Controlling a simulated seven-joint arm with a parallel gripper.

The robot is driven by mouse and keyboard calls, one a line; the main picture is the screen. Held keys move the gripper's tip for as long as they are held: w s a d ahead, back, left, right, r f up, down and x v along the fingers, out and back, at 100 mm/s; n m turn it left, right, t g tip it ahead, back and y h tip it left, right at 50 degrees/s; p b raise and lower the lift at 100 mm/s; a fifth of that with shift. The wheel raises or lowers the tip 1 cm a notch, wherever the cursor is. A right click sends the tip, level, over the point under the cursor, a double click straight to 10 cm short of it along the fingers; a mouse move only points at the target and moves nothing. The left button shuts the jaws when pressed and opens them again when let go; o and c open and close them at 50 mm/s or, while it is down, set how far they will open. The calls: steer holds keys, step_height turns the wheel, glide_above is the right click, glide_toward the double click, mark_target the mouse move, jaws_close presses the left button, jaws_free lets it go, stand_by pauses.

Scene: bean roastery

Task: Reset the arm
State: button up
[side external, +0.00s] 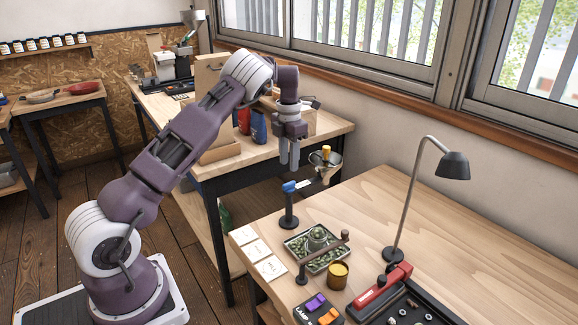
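My gripper (289,168) hangs pointing down from my raised purple arm. It is in the middle of the view, near the front edge of the back wooden table. Its two fingers look close together, and at this size I cannot tell whether there is a gap between them. The gripper appears above and behind a small stand with a blue clamp (289,187); the exact distance is unclear.
The near table (480,235) holds a tray of green beans (293,240), a mustard-coloured cup (338,275), a switch box (318,308), a red-handled tool (383,287) and a tall lamp (455,165). The back table (335,125) holds bottles and boxes. The near table's right side is clear.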

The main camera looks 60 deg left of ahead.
steer(key=s+d+r+m+t+h, duration=0.1)
steer(key=s+d+r+m+t, duration=0.1)
steer(key=s+d+r+m, duration=0.65)
steer(key=s+d+r+m+t+h, duration=0.1)
steer(key=s+d+r+m, duration=0.5)
steer(key=d+r+m, duration=0.5)
steer(key=s+d+f+m+t+y, duration=0.1)
steer(key=s+d+m, duration=0.2)
steer(key=s+m, duration=0.5)
steer(key=s+d+f+m+t+y, duration=0.1)
steer(key=s+d+m, duration=0.3)
steer(key=s+m, duration=0.4)
steer(key=s, duration=0.3)
steer(key=shift+d+f+m+t, duration=0.2)
steer(key=shift+d+m+t, duration=0.1)
steer(key=shift+m, duration=0.05)
